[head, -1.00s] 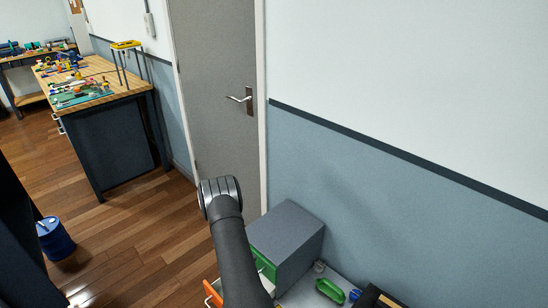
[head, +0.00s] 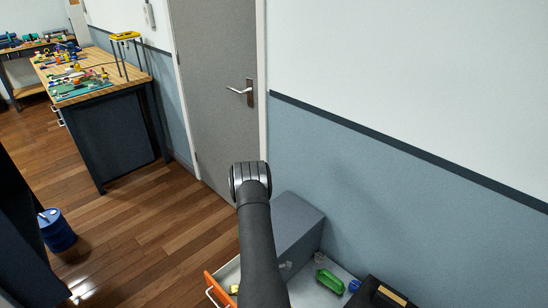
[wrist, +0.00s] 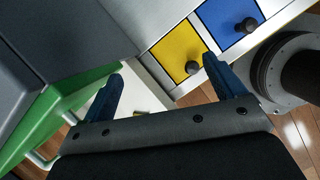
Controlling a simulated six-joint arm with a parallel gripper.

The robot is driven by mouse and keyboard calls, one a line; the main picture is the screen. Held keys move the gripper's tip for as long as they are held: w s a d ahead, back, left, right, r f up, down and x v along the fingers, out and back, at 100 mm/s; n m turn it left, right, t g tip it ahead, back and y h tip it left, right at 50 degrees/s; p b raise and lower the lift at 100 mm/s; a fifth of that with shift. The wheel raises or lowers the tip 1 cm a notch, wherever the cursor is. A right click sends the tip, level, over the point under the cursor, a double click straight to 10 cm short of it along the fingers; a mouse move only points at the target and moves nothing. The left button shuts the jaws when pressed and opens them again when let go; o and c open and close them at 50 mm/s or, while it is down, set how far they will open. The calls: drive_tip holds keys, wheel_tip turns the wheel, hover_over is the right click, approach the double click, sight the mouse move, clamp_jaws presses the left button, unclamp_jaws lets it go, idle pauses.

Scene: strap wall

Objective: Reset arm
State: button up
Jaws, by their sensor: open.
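My gripper (wrist: 163,68) shows in the wrist view with its two blue fingers spread apart and nothing between them. It is over a grey cabinet with a green drawer front (wrist: 45,118) on the left. A yellow panel with a dark knob (wrist: 172,52) and a blue panel with a dark knob (wrist: 222,14) lie beyond the fingertips. In the head view my dark arm rises at the bottom middle, and the gripper itself is not visible there. A grey cabinet (head: 300,222) stands just right of my arm, partly hidden by it.
An orange drawer front (head: 217,290) sticks out left of my arm. A green bottle-like item (head: 329,281) and a blue item (head: 354,286) lie on the pale surface at right. A door (head: 215,100) and wall stand behind. A blue bucket (head: 56,232) is on the floor.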

drive_tip(key=d, duration=0.1)
drive_tip(key=d+r+m, duration=0.1)
drive_tip(key=d, duration=0.1)
drive_tip(key=shift+d, duration=0.3)
drive_tip(key=shift+s+f, duration=0.1)
drive_tip(key=shift+f, duration=0.05)
idle(0.4)
drive_tip(key=shift+a, duration=0.15)
idle(0.4)
